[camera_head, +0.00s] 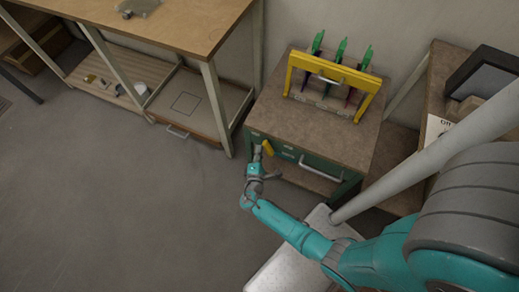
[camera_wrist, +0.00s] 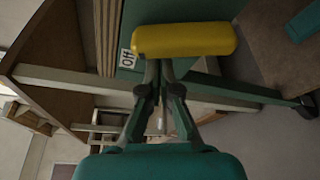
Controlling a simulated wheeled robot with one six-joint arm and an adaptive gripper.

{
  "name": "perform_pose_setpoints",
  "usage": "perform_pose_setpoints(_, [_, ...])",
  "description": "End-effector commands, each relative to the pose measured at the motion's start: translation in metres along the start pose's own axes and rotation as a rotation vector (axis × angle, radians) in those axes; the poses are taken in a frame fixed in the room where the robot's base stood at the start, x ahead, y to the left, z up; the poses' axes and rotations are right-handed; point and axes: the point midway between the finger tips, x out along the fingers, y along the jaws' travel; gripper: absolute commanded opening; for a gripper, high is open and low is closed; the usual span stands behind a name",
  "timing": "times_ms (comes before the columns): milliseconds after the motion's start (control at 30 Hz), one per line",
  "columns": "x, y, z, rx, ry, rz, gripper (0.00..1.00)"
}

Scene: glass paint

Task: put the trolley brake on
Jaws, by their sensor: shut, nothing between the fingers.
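The trolley (camera_head: 335,135) has a brown top and a green front with a pale handle. A yellow brake lever (camera_head: 267,148) sits at the front left corner of the trolley. In the wrist view the yellow lever (camera_wrist: 185,39) lies across the top, beside a white label reading "Off" (camera_wrist: 127,59). My gripper (camera_head: 257,158) is at the lever, and in the wrist view my gripper (camera_wrist: 160,75) has its fingers shut and empty. The fingertips reach the lever's lower edge; I cannot tell whether they touch it.
A yellow rack (camera_head: 334,80) with several green-handled tools stands on the trolley top. A wooden workbench (camera_head: 165,28) with a low shelf is at the left. A shelf with a dark box (camera_head: 484,72) is at the right. The grey floor (camera_head: 120,200) at front left is clear.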

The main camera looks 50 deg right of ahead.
Motion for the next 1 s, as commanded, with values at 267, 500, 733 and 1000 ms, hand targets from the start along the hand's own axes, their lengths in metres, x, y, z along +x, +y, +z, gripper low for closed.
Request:
perform_pose_setpoints(267, [-0.005, 0.003, 0.014, 0.244, -0.001, 0.087, 0.00])
perform_pose_setpoints(500, [-0.009, 0.003, 0.025, 0.373, -0.002, 0.131, 0.00])
perform_pose_setpoints(733, [-0.011, 0.002, 0.032, 0.372, -0.001, 0.130, 0.00])
perform_pose_setpoints(1000, [-0.013, 0.000, 0.038, 0.371, -0.002, 0.129, 0.00])
